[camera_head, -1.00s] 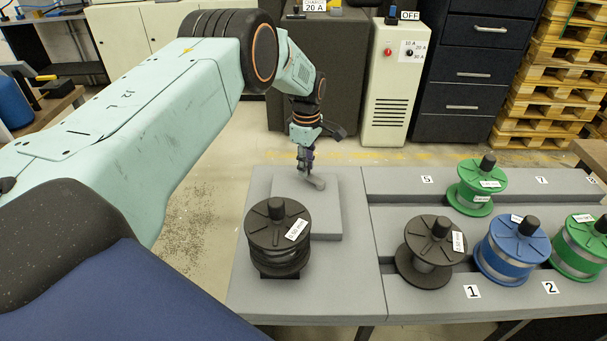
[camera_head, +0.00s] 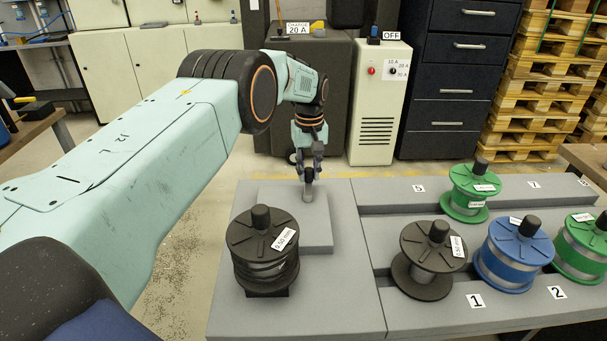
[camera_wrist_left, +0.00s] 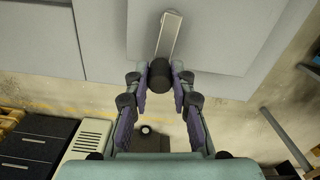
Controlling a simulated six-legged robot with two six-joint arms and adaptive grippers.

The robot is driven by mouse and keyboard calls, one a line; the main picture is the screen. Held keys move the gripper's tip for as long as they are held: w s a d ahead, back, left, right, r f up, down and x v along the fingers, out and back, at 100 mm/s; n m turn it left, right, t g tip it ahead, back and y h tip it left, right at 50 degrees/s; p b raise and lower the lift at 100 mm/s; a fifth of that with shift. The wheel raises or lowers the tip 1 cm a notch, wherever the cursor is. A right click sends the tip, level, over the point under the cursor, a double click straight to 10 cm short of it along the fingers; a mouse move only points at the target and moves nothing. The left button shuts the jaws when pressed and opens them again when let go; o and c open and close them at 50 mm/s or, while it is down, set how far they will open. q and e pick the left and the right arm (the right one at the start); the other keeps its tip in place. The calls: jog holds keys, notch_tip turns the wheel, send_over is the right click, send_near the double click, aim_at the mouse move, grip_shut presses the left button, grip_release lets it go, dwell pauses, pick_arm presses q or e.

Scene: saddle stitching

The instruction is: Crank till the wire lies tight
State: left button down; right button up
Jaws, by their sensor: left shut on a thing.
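My left gripper (camera_head: 311,170) is at the far side of the grey bench. It is shut on the black knob (camera_wrist_left: 159,74) of the crank, with one purple-padded finger on each side in the left wrist view. The crank's grey metal arm (camera_wrist_left: 168,34) runs from the knob over a raised grey block (camera_head: 282,234); its end shows in the head view (camera_head: 308,195). A black spool (camera_head: 262,262) with a white label stands upright in front of that block. Its windings show only as a narrow band, so I cannot tell how tight the wire lies. My right gripper is out of view.
To the right, another black spool (camera_head: 424,278), a blue spool (camera_head: 513,262) and green spools (camera_head: 467,202) stand on the numbered grey rack (camera_head: 430,313). A white cabinet marked OFF (camera_head: 377,140) and dark drawers (camera_head: 452,120) stand behind.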

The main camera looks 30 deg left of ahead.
pick_arm(q)
jog(key=m, duration=0.1)
jog(key=d+m, duration=0.1)
jog(key=m, duration=0.1)
jog(key=d+m, duration=0.1)
jog(key=shift+w+m, duration=0.3)
jog(key=m, duration=0.1)
jog(key=d+m, duration=0.1)
jog(key=shift+r+m, duration=0.1)
jog(key=shift+m, duration=0.3)
jog(key=m, duration=0.1)
jog(key=d+m+p, duration=0.1)
jog(key=shift+s+d+m, duration=0.15)
jog(key=shift+s+m, duration=0.05)
jog(key=shift+m, duration=0.1)
jog(key=m, duration=0.1)
jog(key=d+m+p, duration=0.1)
jog(key=m, duration=0.1)
jog(key=s+m, duration=0.1)
jog(key=shift+d+m+p, duration=0.25)
jog(key=shift+m+p, duration=0.05)
jog(key=shift+s+d+m+p, duration=0.2)
jog(key=shift+s+m+p, duration=0.1)
jog(key=shift+m, duration=0.55)
jog(key=shift+s+d+m+p, duration=0.2)
jog(key=shift+s+m+p, duration=0.1)
jog(key=shift+m, duration=0.55)
